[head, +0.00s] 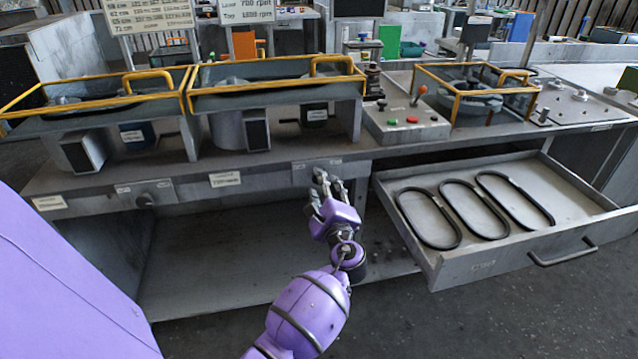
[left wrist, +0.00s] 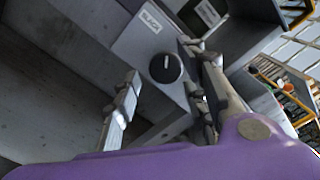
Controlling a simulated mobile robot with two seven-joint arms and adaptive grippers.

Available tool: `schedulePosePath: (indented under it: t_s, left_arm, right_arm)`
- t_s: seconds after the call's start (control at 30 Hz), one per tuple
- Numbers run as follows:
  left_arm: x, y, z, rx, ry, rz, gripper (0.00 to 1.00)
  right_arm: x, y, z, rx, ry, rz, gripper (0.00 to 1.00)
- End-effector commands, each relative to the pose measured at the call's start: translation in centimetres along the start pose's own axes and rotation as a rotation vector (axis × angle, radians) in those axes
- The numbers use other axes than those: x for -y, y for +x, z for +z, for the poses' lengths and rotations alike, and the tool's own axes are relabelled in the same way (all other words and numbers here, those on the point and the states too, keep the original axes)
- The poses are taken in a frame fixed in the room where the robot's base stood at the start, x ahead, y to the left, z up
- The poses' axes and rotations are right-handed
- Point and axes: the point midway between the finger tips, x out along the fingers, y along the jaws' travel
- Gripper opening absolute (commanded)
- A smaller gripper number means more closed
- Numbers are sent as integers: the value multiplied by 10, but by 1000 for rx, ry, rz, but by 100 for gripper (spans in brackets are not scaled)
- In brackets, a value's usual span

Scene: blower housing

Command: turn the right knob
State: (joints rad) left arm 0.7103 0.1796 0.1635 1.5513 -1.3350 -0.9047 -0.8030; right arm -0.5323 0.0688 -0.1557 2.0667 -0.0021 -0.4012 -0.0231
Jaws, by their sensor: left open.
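The right knob (left wrist: 165,68) is round and black with a white mark on its face. It sits on a grey panel under a white label in the left wrist view. In the head view it is hidden behind my left gripper (head: 325,182), which is at the right-hand panel on the bench front. My left gripper is open, also in the left wrist view (left wrist: 160,75), with the knob between its fingers in the picture. I see no finger touching it; the depth gap is unclear. The left knob (head: 145,200) is on another panel to the left. My right gripper is not in view.
An open drawer (head: 460,257) with several black oval belts juts out right of my left gripper. A control box (head: 405,128) and yellow-framed housings (head: 275,85) stand on the bench. The shelf space (head: 240,255) below the bench front is empty.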

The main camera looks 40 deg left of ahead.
Motion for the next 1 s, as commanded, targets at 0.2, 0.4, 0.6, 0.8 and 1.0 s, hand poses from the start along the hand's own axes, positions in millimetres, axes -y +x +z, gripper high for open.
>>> schedulePosePath:
  t_s: [0.2,0.4,0.6,0.8,1.0]
  left_arm:
    - [0,26,0,-1,1,0,40]
    - [0,30,-1,-3,-1,0,40]
    - [0,30,-1,-3,-1,0,32]
    - [-1,30,-1,-3,-1,2,6]
    - [-3,29,-1,-3,-6,4,0]
  right_arm:
    - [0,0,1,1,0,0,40]
    - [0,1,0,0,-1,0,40]
    - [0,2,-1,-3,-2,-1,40]
    - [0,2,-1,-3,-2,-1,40]
    - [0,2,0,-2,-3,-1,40]
